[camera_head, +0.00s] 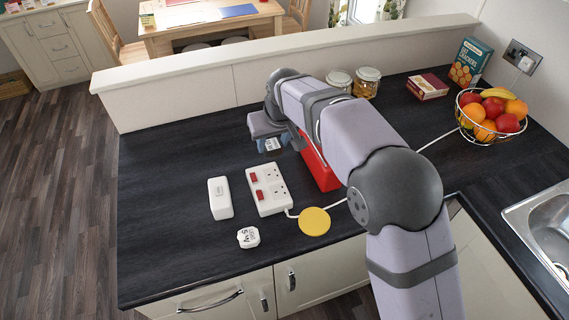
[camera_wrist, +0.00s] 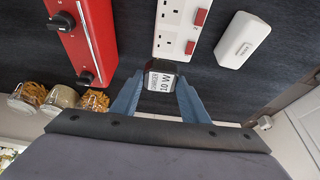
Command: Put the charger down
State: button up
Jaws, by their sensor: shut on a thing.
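My gripper (camera_head: 270,143) is shut on a dark charger with a white label reading "10 W" (camera_wrist: 161,81). In the wrist view the charger sits between the two blue fingers. In the head view only its label end (camera_head: 272,144) shows, beyond the far end of the white power strip (camera_head: 267,189). I cannot tell how high it is above the dark worktop (camera_head: 165,190). The strip has red switches and empty-looking sockets. A small white cube marked "5 V" (camera_head: 248,237) lies nearer the front.
A white oblong box (camera_head: 220,198) lies left of the strip. A red appliance (camera_head: 318,168) stands to its right, partly behind my arm. A yellow disc (camera_head: 314,221) lies near the front. Jars (camera_head: 340,80) and a fruit basket (camera_head: 491,118) are farther right. The left worktop is clear.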

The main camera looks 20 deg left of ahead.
jog(key=s+d+f+n+g+y, duration=0.1)
jog(key=s+d+f+n+g, duration=0.15)
jog(key=d+n, duration=0.6)
jog(key=r+n+g+h+b, duration=0.15)
jog(key=n+g, duration=0.25)
jog(key=n, duration=0.6)
send_over(317, 220)
jog(key=shift+m+y, duration=0.25)
jog(key=shift+f+p, duration=1.65)
jog(key=shift+f, duration=3.4)
jog(key=shift+f, duration=0.1)
jog(key=shift+f, duration=0.1)
jog(key=o, duration=1)
jog(key=shift+o, duration=0.2)
jog(key=shift+r, duration=0.25)
